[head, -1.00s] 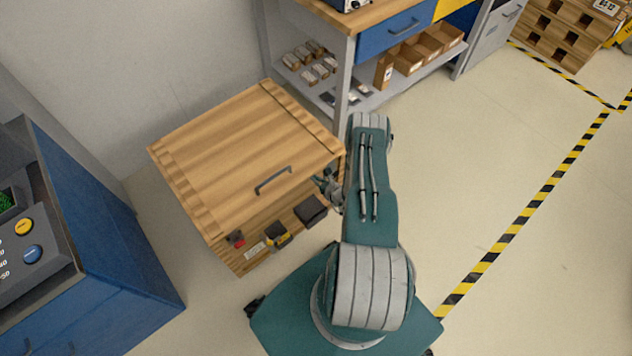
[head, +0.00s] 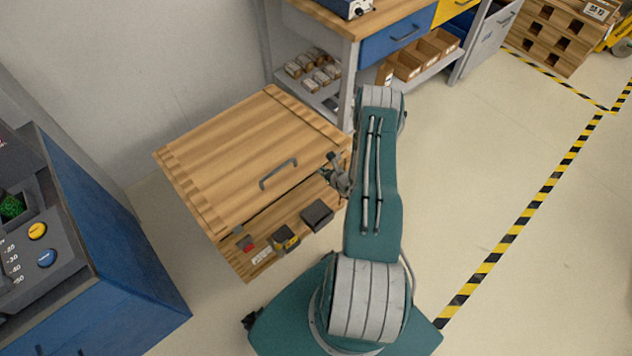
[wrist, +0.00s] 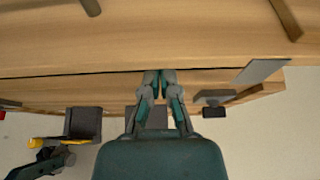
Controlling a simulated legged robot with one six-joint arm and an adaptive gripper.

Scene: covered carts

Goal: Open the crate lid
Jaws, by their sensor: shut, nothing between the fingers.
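The wooden crate (head: 252,262) stands against the wall in the head view. Its plank lid (head: 235,150) has a grey bar handle (head: 278,173) near the front edge. A dark gap runs under that edge, and the lid looks slightly raised at the front. My gripper (head: 328,170) is at the right part of the crate's front, to the right of the handle. In the wrist view my gripper (wrist: 160,76) is shut and empty, its fingertips at the dark seam below the lid (wrist: 120,40). Whether the tips reach under the lid's edge is hard to tell.
A black box (head: 317,215) and a yellow-black item (head: 286,238) are on the crate's front. A blue console (head: 120,270) stands at left. A workbench (head: 400,40) with shelf bins is behind. Open floor (head: 470,190) lies at right.

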